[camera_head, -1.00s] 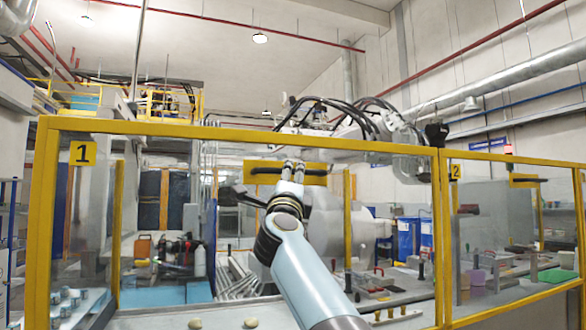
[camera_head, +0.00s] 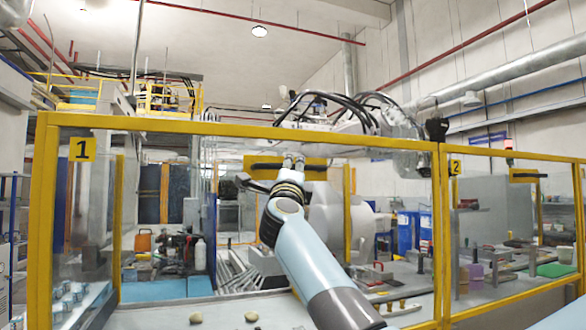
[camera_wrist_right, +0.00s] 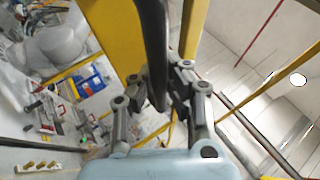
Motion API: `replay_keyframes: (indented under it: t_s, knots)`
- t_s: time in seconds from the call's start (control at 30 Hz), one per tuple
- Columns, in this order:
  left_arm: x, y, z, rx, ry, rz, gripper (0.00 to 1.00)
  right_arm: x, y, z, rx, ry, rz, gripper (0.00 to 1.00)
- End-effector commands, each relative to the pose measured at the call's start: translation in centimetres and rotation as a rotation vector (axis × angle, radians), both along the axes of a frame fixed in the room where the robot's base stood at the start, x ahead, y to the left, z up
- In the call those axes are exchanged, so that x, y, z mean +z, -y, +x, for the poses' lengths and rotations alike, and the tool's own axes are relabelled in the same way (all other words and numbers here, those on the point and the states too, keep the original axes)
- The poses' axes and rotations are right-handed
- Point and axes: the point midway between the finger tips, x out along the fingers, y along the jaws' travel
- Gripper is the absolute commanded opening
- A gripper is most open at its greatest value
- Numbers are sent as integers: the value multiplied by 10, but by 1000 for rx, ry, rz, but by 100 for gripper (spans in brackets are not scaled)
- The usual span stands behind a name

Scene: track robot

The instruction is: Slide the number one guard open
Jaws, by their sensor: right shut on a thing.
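The number one guard (camera_head: 240,130) is a yellow-framed clear panel across the left and middle of the head view. A yellow label (camera_head: 82,149) with a black 1 sits at its upper left. A black bar handle (camera_head: 262,166) is fixed to a yellow plate (camera_head: 316,178) near the top of the guard. My right gripper (camera_head: 293,161) is at the middle of this handle. In the wrist view the handle (camera_wrist_right: 153,40) runs between the fingers of my right gripper (camera_wrist_right: 161,82), which is shut on it. My left gripper is out of view.
The number two guard (camera_head: 510,155) stands to the right, beside a yellow upright (camera_head: 440,230). Two small pale round objects (camera_head: 196,318) lie low in front. Behind the panel are a large machine with black hoses (camera_head: 350,112), tools and blue bins (camera_head: 405,233).

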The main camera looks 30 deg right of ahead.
Motion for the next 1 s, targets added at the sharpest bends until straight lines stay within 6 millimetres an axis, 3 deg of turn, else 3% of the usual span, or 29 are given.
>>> replay_keyframes:
  t_s: [0.37,0.53,0.77,1.0]
  knots:
    - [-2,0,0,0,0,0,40,-5,0,1,2,-4,3,0]
    - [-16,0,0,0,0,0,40,-27,0,1,1,-6,3,0]
    - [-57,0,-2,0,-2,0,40,-92,0,1,2,-10,5,0]
    - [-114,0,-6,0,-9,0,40,-179,0,1,2,-10,4,0]
